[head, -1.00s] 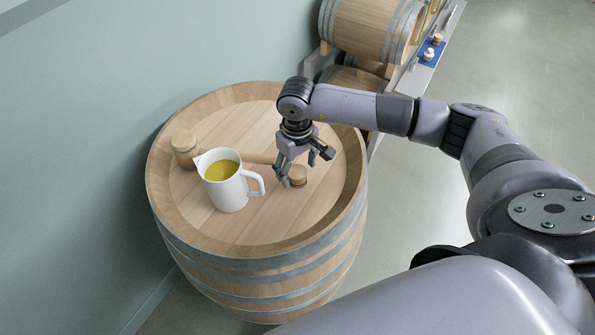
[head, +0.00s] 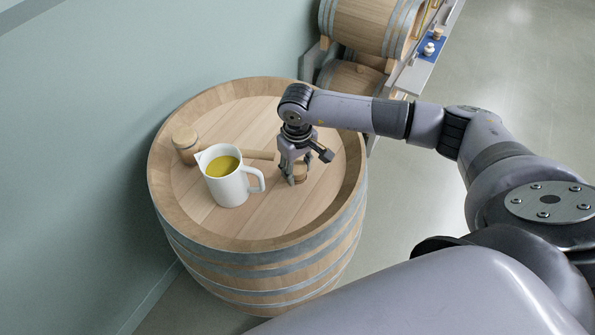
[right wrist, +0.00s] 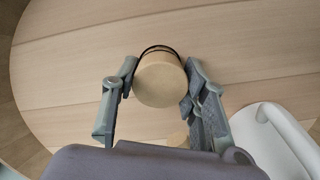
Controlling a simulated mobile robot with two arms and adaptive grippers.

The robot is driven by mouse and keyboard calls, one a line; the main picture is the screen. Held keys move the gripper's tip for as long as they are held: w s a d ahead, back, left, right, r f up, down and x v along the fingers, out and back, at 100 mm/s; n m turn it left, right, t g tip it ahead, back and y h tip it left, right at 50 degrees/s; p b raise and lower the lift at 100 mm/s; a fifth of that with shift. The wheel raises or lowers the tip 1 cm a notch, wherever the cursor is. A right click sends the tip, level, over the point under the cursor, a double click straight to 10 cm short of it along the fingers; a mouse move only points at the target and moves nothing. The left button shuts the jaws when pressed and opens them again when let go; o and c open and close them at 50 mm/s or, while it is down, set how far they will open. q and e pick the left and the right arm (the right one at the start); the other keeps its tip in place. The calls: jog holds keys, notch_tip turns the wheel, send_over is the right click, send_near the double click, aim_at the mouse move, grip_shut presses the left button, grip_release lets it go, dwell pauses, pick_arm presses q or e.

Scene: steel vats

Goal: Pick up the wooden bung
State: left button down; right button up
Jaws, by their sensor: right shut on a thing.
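The wooden bung (head: 300,172) is a small pale wooden plug on the head of the upright barrel (head: 240,243). In the right wrist view the bung (right wrist: 159,80) shows its round pale top and a dark band near its far edge. My right gripper (head: 295,178) points down at it with a finger on either side. In the right wrist view my right gripper (right wrist: 160,86) is closed on the bung from both sides. The bung appears to be still at the barrel head; any gap beneath it cannot be told. My left gripper is not in view.
A white jug (head: 228,183) of yellow liquid stands left of my right gripper, its handle towards the gripper. A wooden mallet (head: 184,141) lies behind the jug. The barrel's raised rim surrounds them. More barrels (head: 360,25) lie on a rack at the back.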

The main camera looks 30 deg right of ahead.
aim_at(297, 167)
jog(key=c, duration=0.5)
jog(key=shift+w+r, duration=0.1)
jog(key=shift+r, duration=0.5)
jog(key=shift+r+b, duration=2.9)
jog(key=shift+r, duration=6.5)
